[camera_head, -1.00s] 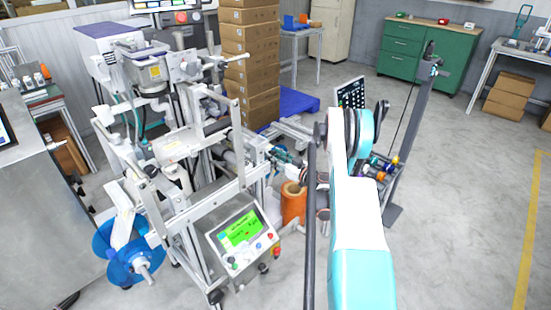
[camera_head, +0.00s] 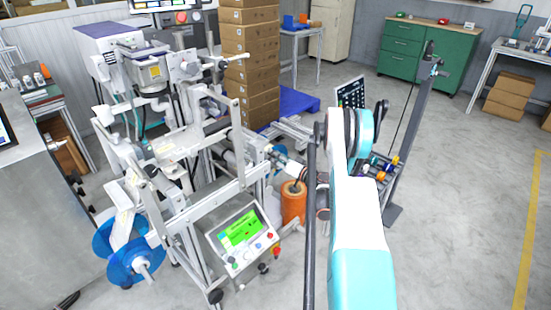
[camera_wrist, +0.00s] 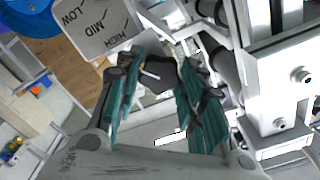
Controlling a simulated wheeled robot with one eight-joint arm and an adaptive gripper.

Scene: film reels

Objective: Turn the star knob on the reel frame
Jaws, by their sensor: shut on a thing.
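In the wrist view the dark star knob (camera_wrist: 158,77) sits between the two teal-padded fingers of my gripper (camera_wrist: 163,62). The gripper is shut on the knob, with one finger at each side. A grey dial plate (camera_wrist: 97,24) marked LOW, MID and HIGH is just beyond the fingertips. In the head view my gripper (camera_head: 274,152) reaches the right side of the reel frame (camera_head: 205,190); the knob is too small and covered to make out there.
A white machine block with bolts (camera_wrist: 275,95) stands close to the right of the fingers in the wrist view. An orange cylinder (camera_head: 293,203) stands below my wrist. The control panel (camera_head: 242,232) is at the frame's front. Open floor (camera_head: 460,200) lies to the right.

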